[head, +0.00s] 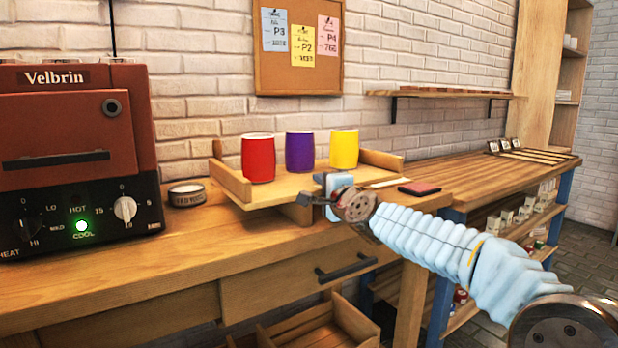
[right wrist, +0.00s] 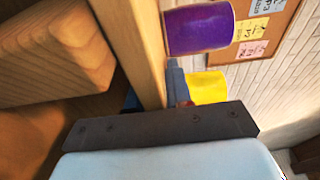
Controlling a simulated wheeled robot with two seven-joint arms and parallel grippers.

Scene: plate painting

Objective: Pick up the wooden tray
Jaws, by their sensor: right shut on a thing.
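The wooden tray (head: 272,190) is above the workbench in the head view, with raised end walls at left and right. A red cup (head: 258,158), a purple cup (head: 300,151) and a yellow cup (head: 344,149) stand upright on it. My right gripper (head: 318,200) is shut on the tray's front edge. In the right wrist view the tray's edge (right wrist: 140,45) runs up from the gripper, with the purple cup (right wrist: 198,28) and part of the yellow cup (right wrist: 207,88) beyond it. My left gripper is not in view.
A red kiln (head: 65,125) with a green lit lamp stands at the left. A round tin (head: 187,194) sits between it and the tray. A dark red pad (head: 419,188) lies right of the tray. A second wooden table (head: 470,176) stands at the right.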

